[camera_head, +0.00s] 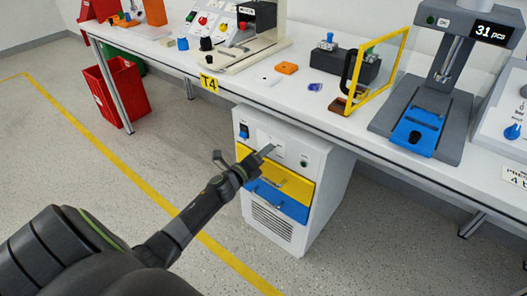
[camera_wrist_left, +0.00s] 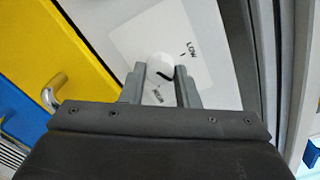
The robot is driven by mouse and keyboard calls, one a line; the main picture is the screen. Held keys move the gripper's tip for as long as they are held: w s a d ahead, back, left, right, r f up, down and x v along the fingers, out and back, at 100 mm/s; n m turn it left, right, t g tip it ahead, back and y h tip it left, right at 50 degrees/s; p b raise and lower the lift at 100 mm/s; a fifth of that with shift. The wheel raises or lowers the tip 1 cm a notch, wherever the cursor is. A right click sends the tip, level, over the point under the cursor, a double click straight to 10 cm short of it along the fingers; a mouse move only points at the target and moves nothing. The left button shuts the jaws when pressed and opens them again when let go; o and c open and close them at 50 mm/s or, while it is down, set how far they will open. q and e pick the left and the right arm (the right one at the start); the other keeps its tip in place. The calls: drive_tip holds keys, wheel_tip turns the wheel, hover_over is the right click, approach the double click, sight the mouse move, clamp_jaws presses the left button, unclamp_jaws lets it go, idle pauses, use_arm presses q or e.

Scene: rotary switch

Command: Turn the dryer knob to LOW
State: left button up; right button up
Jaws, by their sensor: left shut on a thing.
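The dryer (camera_head: 318,165) is a white cabinet under the table with a yellow and a blue drawer. My left gripper (camera_head: 266,152) is at its upper front panel and hides the knob in the head view. In the left wrist view the round white knob (camera_wrist_left: 158,63) sits between the fingertips of my left gripper (camera_wrist_left: 160,76), which is shut on it. A dark mark shows on the knob's lower right side. The LOW label (camera_wrist_left: 192,47) is to the upper right of the knob, and another label, partly readable, is below it. My right gripper is not in view.
The yellow drawer (camera_head: 298,188) and blue drawer (camera_head: 290,208) have protruding handles below the panel. The white tabletop (camera_head: 245,85) overhangs above, with devices along it. A red bin (camera_head: 117,92) stands on the floor at left. The floor left of the dryer is clear.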

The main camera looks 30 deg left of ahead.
use_arm(q)
drive_tip(key=shift+n+p, duration=2.55)
drive_tip(key=shift+n, duration=3.75)
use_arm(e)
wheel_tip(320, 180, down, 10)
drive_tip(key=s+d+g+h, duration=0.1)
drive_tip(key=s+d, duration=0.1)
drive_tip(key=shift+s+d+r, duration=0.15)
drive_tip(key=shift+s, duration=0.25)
use_arm(q)
drive_tip(key=o, duration=1)
drive_tip(key=shift+r, duration=0.1)
drive_tip(key=shift+s, duration=0.1)
